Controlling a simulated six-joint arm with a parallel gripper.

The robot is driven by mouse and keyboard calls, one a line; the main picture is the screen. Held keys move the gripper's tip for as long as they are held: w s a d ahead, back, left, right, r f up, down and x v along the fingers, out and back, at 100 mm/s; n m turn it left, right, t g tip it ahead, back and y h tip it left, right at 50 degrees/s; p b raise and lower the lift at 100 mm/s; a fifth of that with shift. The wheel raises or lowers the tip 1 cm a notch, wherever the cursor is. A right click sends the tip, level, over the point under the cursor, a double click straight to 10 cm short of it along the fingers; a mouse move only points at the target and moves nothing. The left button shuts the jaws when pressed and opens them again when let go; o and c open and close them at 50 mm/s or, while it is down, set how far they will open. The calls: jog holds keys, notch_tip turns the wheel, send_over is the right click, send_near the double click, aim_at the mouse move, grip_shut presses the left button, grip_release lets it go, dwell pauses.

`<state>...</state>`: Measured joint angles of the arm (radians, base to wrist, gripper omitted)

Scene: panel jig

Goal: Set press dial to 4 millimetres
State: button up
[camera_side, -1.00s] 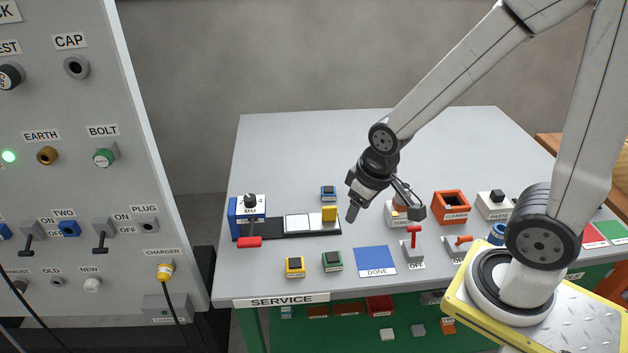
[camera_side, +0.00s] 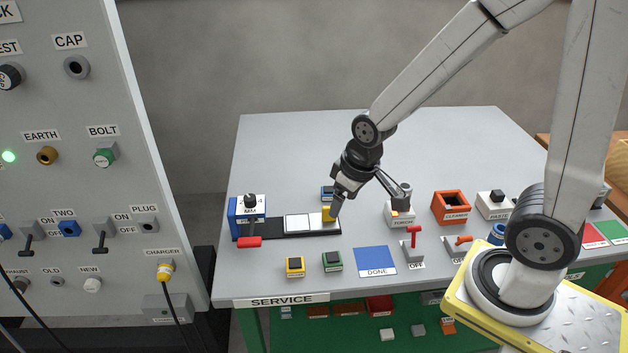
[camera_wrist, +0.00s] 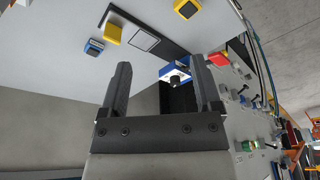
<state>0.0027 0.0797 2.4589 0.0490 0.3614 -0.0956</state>
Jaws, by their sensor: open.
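The press (camera_side: 236,212) is a blue block at the left end of a black rail, with a black dial knob (camera_side: 250,200) on top and a label marked MM below it. The dial's exact setting is too small to read. A red handle (camera_side: 249,242) sticks out at its front. The wrist view also shows the blue press (camera_wrist: 172,70) and the dark knob (camera_wrist: 174,80) beyond and between my fingertips. My gripper (camera_wrist: 163,75) is open and empty. In the side view, my gripper (camera_side: 337,203) is above the rail's right end, apart from the dial.
The rail carries pale plates (camera_side: 304,223) and a yellow block (camera_side: 329,214). A blue block (camera_side: 327,192) is partly hidden behind my gripper. Yellow (camera_side: 295,267) and green (camera_side: 332,261) blocks sit in front, left of the blue DONE mat (camera_side: 375,260). The table's back is clear.

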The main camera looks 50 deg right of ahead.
jog(key=w+f+n, duration=0.1)
jog(key=w+n, duration=0.1)
jog(key=w, duration=1.1)
jog(key=n+t+y, duration=0.1)
jog(key=n+y, duration=0.1)
jog(key=n, duration=0.1)
send_near(249, 198)
jog(key=f, duration=0.1)
jog(key=shift+w+a+f, duration=0.1)
jog(key=shift+w+f, duration=0.1)
jog(key=shift+f, duration=0.1)
jog(key=shift+f, duration=0.15)
jog(key=shift+x, duration=3.7)
jog(key=shift+w, duration=0.1)
grip_shut()
